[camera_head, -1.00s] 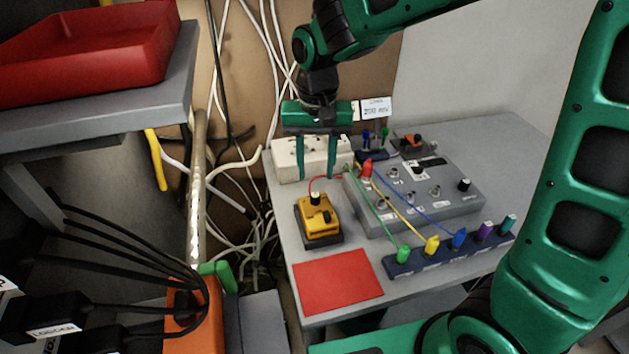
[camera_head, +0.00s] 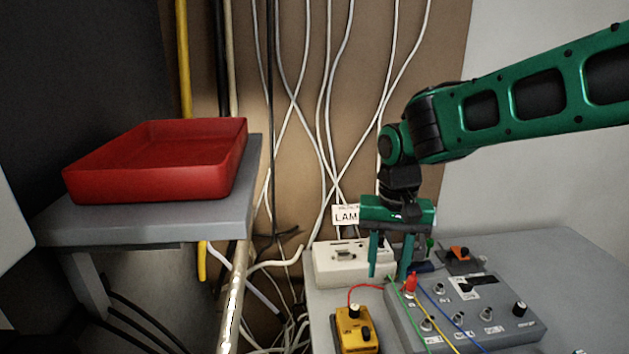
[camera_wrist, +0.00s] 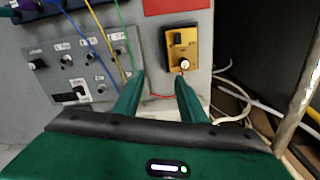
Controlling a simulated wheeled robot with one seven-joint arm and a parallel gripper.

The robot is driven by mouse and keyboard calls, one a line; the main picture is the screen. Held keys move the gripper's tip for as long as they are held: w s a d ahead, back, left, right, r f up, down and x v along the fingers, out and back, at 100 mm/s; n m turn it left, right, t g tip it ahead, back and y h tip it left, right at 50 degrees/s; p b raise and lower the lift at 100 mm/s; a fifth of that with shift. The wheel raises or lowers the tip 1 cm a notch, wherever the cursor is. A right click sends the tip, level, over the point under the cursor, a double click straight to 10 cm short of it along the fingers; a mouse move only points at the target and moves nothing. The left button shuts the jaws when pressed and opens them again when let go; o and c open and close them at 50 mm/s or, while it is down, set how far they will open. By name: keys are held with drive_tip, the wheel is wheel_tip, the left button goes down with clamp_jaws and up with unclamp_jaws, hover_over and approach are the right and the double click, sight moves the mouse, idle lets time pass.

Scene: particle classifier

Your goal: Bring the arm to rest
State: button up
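My gripper (camera_head: 390,275) is green with two fingers spread apart. Nothing shows between the fingers. In the head view it hangs pointing down over the grey table, in front of a cream box (camera_head: 340,262). In the wrist view the open fingers (camera_wrist: 160,92) point toward the yellow device (camera_wrist: 183,48) and the grey panel (camera_wrist: 85,68) but appear apart from both. My arm reaches in from the right, with its elbow out of view.
The grey panel (camera_head: 465,320) has knobs, sockets and coloured cables; the yellow device (camera_head: 354,330) stands beside it. A red tray (camera_head: 160,165) sits on a grey shelf (camera_head: 105,225) at left. White cables hang on the brown board behind. A label stands behind the cream box.

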drive_tip(key=s+d+m, duration=0.1)
drive_tip(key=s+d, duration=0.3)
drive_tip(key=d, duration=0.4)
drive_tip(key=s+d+m, duration=0.1)
drive_tip(key=s+d, duration=0.3)
drive_tip(key=d, duration=0.4)
drive_tip(key=s+d+f+m, duration=0.1)
drive_tip(key=s+d, duration=0.3)
drive_tip(key=s, duration=0.3)
drive_tip(key=s+d+m, duration=0.1)
drive_tip(key=s+d, duration=0.3)
drive_tip(key=s, duration=0.3)
drive_tip(key=shift+s+f, duration=0.15)
drive_tip(key=shift+f, duration=0.2)
